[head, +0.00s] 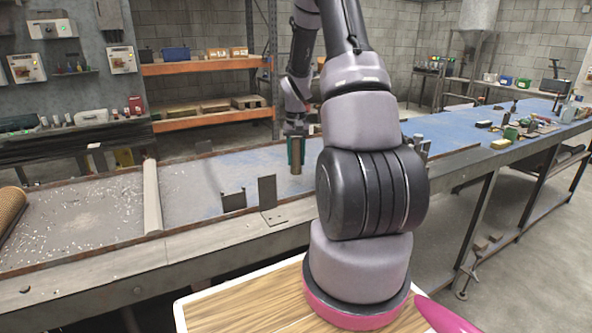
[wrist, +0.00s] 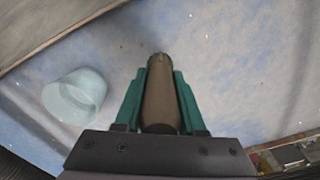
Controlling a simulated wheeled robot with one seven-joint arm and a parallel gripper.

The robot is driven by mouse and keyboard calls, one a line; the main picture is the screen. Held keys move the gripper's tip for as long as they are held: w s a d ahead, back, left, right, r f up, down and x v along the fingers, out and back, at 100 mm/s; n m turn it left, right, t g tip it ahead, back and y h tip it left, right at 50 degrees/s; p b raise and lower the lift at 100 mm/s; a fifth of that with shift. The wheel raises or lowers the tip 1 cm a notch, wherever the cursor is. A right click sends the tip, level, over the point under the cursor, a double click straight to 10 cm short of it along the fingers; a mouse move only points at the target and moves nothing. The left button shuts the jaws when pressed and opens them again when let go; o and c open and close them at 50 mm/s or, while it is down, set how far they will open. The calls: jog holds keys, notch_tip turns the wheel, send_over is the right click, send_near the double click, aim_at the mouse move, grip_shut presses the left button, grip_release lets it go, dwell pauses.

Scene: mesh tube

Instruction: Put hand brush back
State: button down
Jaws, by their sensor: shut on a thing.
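My gripper (head: 296,162) hangs over the blue-grey bench top (head: 200,178), with my arm covering part of the view. In the wrist view, its two teal fingers (wrist: 160,95) are shut on a brown, rounded, upright-looking piece, which I take to be the hand brush (wrist: 161,100). The brush (head: 296,168) also shows as a small brown end below the fingers in the head view. No bristles can be made out. I cannot tell whether its end touches the bench.
A pale blue translucent cup (wrist: 75,97) is left of my gripper in the wrist view. Metal brackets (head: 267,193) stand near the bench's front edge. A pale rounded bar (head: 152,197) crosses the bench at left. Tools and small items (head: 525,130) clutter the right end.

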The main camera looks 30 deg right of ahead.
aim_at(296, 138)
jog(key=shift+f, duration=1.9)
jog(key=shift+f, duration=0.15)
jog(key=c, duration=0.5)
grip_release()
notch_tip(296, 138, up, 12)
jog(key=s+a+r+t, duration=0.25)
jog(key=a+r, duration=0.25)
jog(key=r, duration=0.4)
jog(key=s+a+r+t, duration=0.1)
jog(key=s+a+r, duration=0.3)
jog(key=s, duration=0.3)
jog(key=s+a+r+n+t+y, duration=0.1)
jog(key=s+a+r+t, duration=0.1)
jog(key=s+a+r, duration=0.3)
jog(key=s+a+r+t+y, duration=0.1)
jog(key=s+a+r, duration=0.4)
jog(key=s, duration=0.5)
jog(key=shift+t, duration=0.35)
